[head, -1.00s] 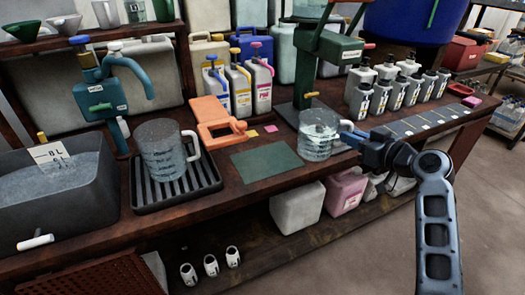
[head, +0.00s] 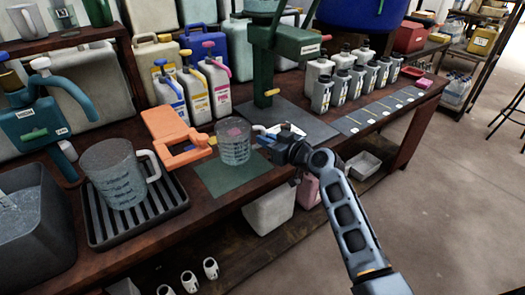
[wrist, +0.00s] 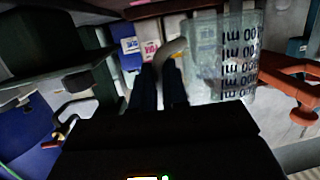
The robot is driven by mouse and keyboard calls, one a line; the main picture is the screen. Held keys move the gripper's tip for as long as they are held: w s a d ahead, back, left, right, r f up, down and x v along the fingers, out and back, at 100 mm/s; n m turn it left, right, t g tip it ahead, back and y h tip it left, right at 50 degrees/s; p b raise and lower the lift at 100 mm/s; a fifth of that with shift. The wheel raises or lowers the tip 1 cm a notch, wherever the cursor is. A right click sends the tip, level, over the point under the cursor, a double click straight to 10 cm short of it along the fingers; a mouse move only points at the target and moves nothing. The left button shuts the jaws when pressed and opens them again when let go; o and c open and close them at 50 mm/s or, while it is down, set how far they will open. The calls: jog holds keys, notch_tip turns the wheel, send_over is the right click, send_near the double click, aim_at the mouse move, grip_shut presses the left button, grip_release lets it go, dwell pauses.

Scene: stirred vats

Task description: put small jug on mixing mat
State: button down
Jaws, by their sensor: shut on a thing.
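The small clear jug (head: 233,143) with dark markings is upright over the back part of the green mat (head: 232,183) on the bench. I cannot tell whether its base touches the mat or hangs just above it. My gripper (head: 272,143) is at the jug's right side, shut on its handle. In the wrist view, the fingers (wrist: 160,80) close on the pale curved handle, and the jug (wrist: 228,60) is to their right. The jug hides part of the mat's back edge.
An orange clamp-like stand (head: 178,138) is close to the jug's left. A larger jug (head: 116,175) stands on a ribbed black tray (head: 165,215). A green press (head: 268,60) stands behind my gripper. Several grey bottles (head: 345,75) are at the back right.

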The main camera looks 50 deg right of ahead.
jog(key=shift+w+a+f, duration=0.25)
jog(key=shift+w+f, duration=0.15)
jog(key=shift+w, duration=0.05)
jog(key=shift+f, duration=1.9)
jog(key=shift+f+b, duration=0.2)
jog(key=shift+b, duration=0.3)
jog(key=c, duration=1.1)
grip_release()
jog(key=shift+c, duration=0.2)
jog(key=shift+r, duration=0.2)
